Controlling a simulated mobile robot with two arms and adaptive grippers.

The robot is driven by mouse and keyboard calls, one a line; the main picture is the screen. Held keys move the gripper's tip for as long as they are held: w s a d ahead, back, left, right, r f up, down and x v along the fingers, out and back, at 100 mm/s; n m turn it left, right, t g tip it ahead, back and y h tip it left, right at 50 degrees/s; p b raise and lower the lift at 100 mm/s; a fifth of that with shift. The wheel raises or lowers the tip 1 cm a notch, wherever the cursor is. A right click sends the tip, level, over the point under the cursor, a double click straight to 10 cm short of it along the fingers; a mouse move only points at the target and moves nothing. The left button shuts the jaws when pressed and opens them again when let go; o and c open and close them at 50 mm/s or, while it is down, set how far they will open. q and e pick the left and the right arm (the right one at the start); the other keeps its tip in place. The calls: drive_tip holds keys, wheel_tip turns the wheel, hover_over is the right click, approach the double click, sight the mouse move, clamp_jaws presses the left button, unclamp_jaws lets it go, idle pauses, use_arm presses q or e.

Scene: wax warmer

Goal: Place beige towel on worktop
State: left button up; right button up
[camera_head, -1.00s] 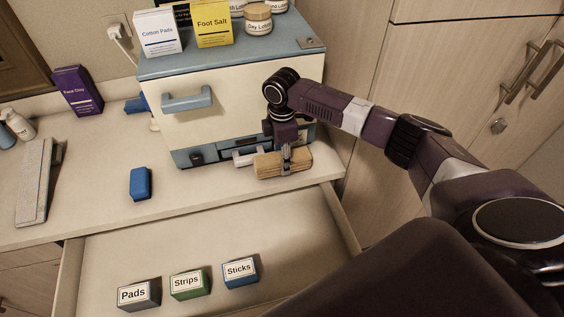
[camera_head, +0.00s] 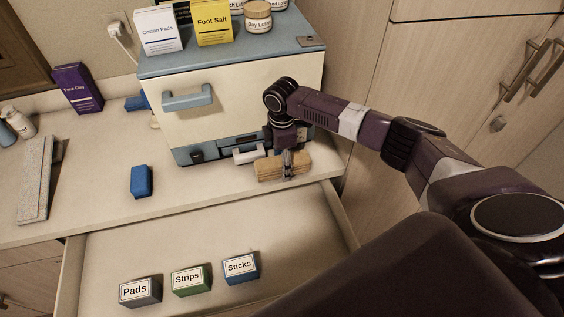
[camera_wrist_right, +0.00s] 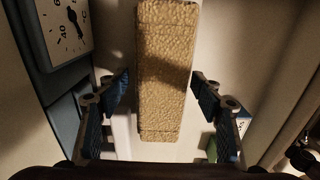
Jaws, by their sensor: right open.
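The beige towel (camera_head: 268,169), a rolled, textured bundle, lies on the worktop (camera_head: 100,215) near its front edge, in front of the cream and blue cabinet. In the right wrist view the towel (camera_wrist_right: 165,75) runs lengthwise between the spread fingers. My right gripper (camera_head: 288,163) is over the towel from above; in the wrist view its fingers (camera_wrist_right: 160,88) are open, with a gap on each side of the towel. The far side of the towel is partly hidden by the gripper. My left gripper is not in view.
The cabinet (camera_head: 240,105) with a blue handle stands right behind the towel. An open drawer (camera_head: 205,235) below holds Pads (camera_head: 140,291), Strips (camera_head: 190,279) and Sticks (camera_head: 240,267) boxes. A blue block (camera_head: 141,182) sits left on the worktop, with free surface around it.

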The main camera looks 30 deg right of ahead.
drive_tip(key=shift+r, duration=0.5)
wheel_tip(320, 180, up, 11)
drive_tip(key=b, duration=0.2)
drive_tip(key=shift+r+b, duration=0.2)
drive_tip(key=shift+b, duration=0.2)
